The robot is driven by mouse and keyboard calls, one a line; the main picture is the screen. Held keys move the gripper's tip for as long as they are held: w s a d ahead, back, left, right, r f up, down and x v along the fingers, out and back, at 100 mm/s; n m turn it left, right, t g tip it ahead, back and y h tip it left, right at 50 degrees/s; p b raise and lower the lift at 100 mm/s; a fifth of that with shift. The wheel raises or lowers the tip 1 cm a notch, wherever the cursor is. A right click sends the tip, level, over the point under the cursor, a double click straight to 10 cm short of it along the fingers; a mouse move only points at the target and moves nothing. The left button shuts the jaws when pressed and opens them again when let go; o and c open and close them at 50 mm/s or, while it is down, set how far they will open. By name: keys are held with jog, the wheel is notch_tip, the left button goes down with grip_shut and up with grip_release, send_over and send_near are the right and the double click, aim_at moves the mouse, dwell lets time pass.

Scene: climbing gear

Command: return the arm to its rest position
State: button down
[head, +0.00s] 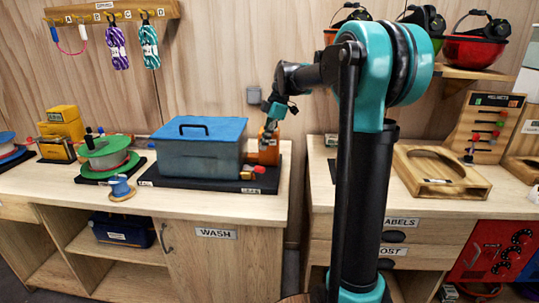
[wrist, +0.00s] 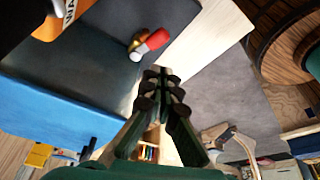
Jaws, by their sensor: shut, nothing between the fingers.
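My gripper (head: 269,130) hangs at the end of my bent arm, just off the right end of the blue-lidded grey tank (head: 200,155) in the head view. It points downward, in front of or over the orange block (head: 267,154); the exact gap cannot be told. In the wrist view the two dark green fingers of my gripper (wrist: 165,80) meet at their tips with nothing between them.
A green-topped reel (head: 107,155) and a blue spool (head: 120,187) stand left of the tank. A gap separates the left bench from the right bench, which bears a wooden frame (head: 400,158). Ropes (head: 149,45) hang from a wall rack. Helmets (head: 475,48) sit on a shelf at upper right.

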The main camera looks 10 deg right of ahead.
jog(key=shift+w+r, duration=0.1)
jog(key=shift+r, duration=0.35)
jog(key=shift+d+f, duration=0.1)
jog(key=shift+d, duration=0.05)
